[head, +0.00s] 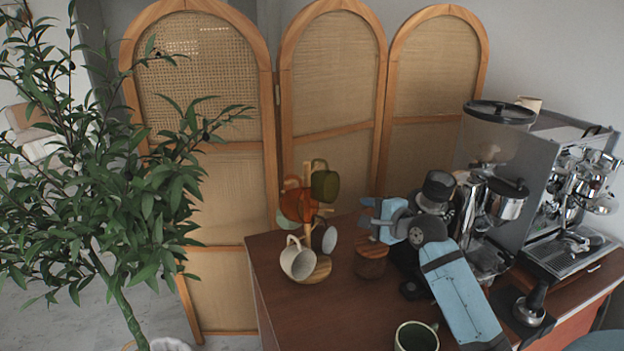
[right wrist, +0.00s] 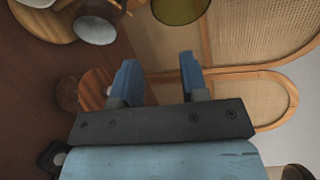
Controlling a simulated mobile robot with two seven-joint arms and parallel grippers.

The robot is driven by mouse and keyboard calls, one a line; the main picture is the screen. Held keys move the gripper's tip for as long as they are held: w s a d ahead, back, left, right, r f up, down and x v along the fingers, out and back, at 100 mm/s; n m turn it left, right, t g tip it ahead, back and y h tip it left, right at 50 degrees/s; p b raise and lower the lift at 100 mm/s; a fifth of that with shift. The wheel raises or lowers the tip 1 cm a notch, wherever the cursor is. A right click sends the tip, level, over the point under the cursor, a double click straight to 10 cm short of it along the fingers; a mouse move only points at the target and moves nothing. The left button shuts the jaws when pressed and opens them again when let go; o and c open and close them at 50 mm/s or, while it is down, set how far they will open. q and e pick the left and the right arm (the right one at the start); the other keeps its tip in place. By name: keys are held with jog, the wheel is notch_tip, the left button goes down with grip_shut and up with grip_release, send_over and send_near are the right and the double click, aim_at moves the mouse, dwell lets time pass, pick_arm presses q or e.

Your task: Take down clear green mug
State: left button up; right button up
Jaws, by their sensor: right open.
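The clear green mug (head: 325,185), olive and see-through, hangs high on the right side of a wooden mug tree (head: 308,170). In the right wrist view the mug (right wrist: 180,9) is cut off by the top edge. My right gripper (head: 370,214) is open and empty, to the right of the mug and a little lower, apart from it. Its two blue fingers (right wrist: 158,65) show in the right wrist view with nothing between them. My left gripper is not in view.
The tree also holds an orange mug (head: 296,204), a cream mug (head: 298,260) and a dark mug with a pale inside (head: 325,238). A wooden canister (head: 371,264) stands below my gripper. A dark green mug (head: 416,337) is at the front. An espresso machine (head: 560,190) stands right.

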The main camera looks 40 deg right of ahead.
jog(key=r+x, duration=0.1)
jog(key=x, duration=0.2)
send_near(326, 199)
jog(key=x, duration=0.2)
jog(key=p+x, duration=0.1)
jog(key=x, duration=0.3)
jog(key=shift+w+p, duration=0.15)
jog(key=shift+p, duration=0.15)
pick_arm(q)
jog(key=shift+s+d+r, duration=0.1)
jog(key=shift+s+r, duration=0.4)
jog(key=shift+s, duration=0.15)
pick_arm(e)
jog(key=c, duration=0.7)
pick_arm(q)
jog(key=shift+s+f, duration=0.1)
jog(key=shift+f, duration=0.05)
pick_arm(e)
grip_shut()
jog(key=shift+r, duration=0.1)
